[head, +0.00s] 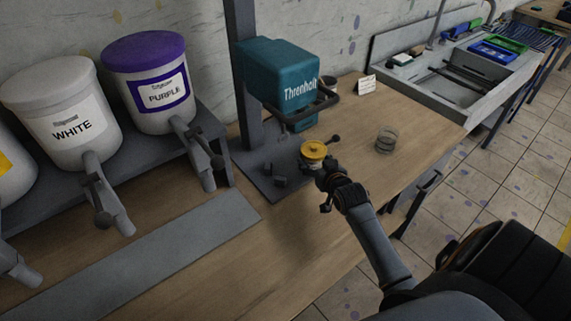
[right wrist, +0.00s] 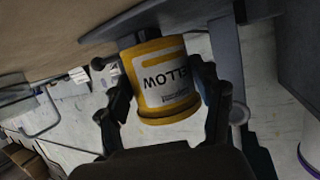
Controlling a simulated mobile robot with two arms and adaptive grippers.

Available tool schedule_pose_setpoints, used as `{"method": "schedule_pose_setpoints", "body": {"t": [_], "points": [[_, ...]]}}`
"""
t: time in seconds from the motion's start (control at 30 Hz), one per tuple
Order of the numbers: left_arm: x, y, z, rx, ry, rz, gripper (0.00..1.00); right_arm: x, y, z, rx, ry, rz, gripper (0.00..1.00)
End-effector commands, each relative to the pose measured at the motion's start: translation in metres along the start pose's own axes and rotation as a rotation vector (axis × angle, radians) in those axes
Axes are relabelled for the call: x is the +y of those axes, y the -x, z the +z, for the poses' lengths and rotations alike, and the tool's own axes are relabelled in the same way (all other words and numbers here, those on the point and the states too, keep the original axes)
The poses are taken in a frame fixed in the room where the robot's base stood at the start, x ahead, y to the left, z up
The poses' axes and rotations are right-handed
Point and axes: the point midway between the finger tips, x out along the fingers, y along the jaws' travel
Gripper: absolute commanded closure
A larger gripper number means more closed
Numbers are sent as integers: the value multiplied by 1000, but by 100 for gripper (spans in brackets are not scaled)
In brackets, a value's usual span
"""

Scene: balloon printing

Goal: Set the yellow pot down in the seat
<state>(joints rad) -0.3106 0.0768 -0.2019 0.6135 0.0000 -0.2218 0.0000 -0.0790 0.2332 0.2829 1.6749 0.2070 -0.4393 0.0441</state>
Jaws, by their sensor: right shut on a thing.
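The yellow pot (head: 314,150) is at the base of the teal press marked Threnholt (head: 285,80). Its yellow lid faces up in the head view. In the right wrist view the pot (right wrist: 162,80) shows its YELLOW label, upside down in the picture. My right gripper (head: 322,172) is shut on the pot, with a finger on each side of it in the right wrist view (right wrist: 165,100). The seat is hidden or cannot be told apart under the pot; I cannot tell whether the pot touches it. My left gripper is not in view.
White (head: 62,115) and purple (head: 150,85) paint tubs with taps stand on a raised shelf at left. A wire coil (head: 386,139) and a small card (head: 367,84) are on the table right of the press. A grey sink (head: 455,85) adjoins at the back right.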

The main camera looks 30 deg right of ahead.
Motion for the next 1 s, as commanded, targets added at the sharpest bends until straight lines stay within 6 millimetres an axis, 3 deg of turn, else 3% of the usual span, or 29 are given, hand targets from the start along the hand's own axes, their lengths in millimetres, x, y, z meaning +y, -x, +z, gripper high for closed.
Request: {"method": "schedule_pose_setpoints", "body": {"t": [0.1, 0.37, 0.6, 1.0], "points": [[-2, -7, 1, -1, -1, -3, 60, -26, -9, -3, 5, -5, -1, 73], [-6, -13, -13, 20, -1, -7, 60, -50, -17, -6, 4, -1, -1, 73], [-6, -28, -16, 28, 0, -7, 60, -85, -30, -7, 3, -1, -1, 73], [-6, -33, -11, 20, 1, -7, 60, -82, -29, -5, 3, 2, 0, 73]]}}
